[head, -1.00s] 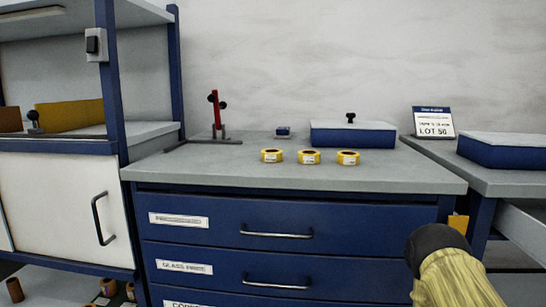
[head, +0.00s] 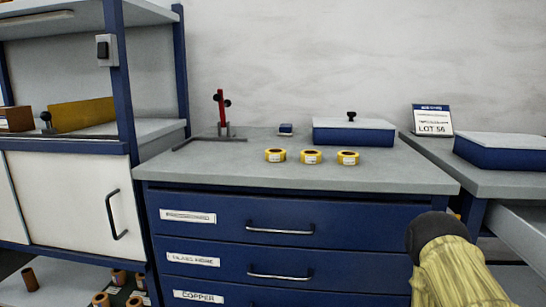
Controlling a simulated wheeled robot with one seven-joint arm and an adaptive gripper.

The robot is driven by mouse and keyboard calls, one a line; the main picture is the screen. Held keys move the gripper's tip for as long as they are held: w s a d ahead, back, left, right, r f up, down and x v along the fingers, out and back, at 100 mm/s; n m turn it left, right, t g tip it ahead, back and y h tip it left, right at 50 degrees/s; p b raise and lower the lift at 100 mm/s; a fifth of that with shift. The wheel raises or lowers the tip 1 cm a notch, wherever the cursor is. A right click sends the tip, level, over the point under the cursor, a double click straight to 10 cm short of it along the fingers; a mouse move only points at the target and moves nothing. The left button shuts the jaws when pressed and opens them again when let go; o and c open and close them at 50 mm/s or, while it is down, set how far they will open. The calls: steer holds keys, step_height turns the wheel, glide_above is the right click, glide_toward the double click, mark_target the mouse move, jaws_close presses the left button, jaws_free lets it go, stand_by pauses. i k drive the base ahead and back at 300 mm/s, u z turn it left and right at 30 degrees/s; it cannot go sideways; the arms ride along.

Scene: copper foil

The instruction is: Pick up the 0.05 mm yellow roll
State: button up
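Three yellow rolls with small white labels sit in a row on the grey top of the blue drawer cabinet (head: 300,178): a left roll (head: 275,155), a middle roll (head: 311,157) and a right roll (head: 348,158). The labels are too small to read, so I cannot tell which roll is 0.05 mm. Part of my arm shows at the lower right, apart from the rolls. My gripper's fingers are not in view.
Behind the rolls are a blue box with a grey lid (head: 353,132), a small blue object (head: 286,129) and a red-post stand (head: 221,112). A shelf unit (head: 122,90) stands left. A "LOT 56" sign (head: 433,121) and another blue box (head: 500,151) are right. The cabinet top's front is clear.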

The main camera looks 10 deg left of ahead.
mark_target(272, 155)
steer(key=k, duration=0.9)
steer(key=u, duration=2.05)
steer(key=i, duration=1.25)
steer(key=z, duration=2.2)
steer(key=i, duration=0.5)
steer(key=u, duration=0.1)
